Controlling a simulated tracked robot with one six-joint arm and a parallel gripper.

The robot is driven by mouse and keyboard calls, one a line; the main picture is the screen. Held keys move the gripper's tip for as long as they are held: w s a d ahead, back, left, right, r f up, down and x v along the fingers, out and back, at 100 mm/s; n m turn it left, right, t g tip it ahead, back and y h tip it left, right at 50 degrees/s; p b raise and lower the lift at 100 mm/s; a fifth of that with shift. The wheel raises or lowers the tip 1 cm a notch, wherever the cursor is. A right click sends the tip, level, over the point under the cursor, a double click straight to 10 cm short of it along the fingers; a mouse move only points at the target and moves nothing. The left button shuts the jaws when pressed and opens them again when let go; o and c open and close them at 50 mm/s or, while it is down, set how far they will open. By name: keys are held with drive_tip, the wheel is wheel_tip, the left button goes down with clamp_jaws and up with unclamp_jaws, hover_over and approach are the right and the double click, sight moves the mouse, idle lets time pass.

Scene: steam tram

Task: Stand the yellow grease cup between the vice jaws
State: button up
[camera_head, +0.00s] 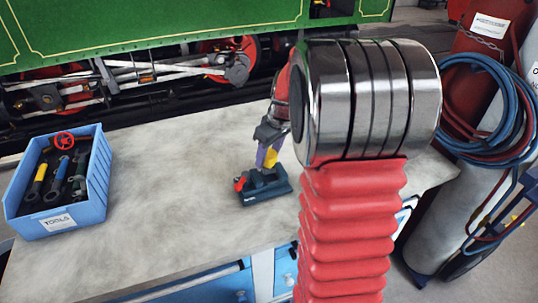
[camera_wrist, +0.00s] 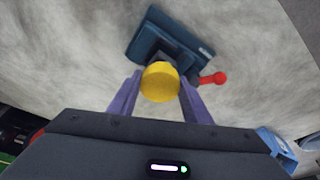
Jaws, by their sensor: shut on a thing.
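The yellow grease cup (camera_wrist: 160,82) is between the two purple fingers of my gripper (camera_wrist: 160,100) in the wrist view, and the gripper is shut on it. In the head view the grease cup (camera_head: 270,157) shows as a small yellow patch at my gripper (camera_head: 266,155), just over the vice. The dark blue vice (camera_head: 266,188) sits on the workbench, with a red handle end at its left. In the wrist view the vice (camera_wrist: 160,40) lies beyond the cup, its red handle at the right. The cup hides part of the jaws, so I cannot tell if it touches them.
A blue tool box (camera_head: 88,195) with several tools stands at the left of the grey workbench (camera_head: 165,190). The bench between box and vice is clear. A green tram (camera_head: 150,25) stands behind. A gas cylinder (camera_head: 440,215) with hoses is at the right.

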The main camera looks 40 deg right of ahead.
drive_tip(key=shift+f, duration=1.75)
idle(3.2)
drive_tip(key=o, duration=1.4)
drive_tip(key=shift+o, duration=0.8)
drive_tip(key=shift+r, duration=0.15)
drive_tip(key=shift+r, duration=3.35)
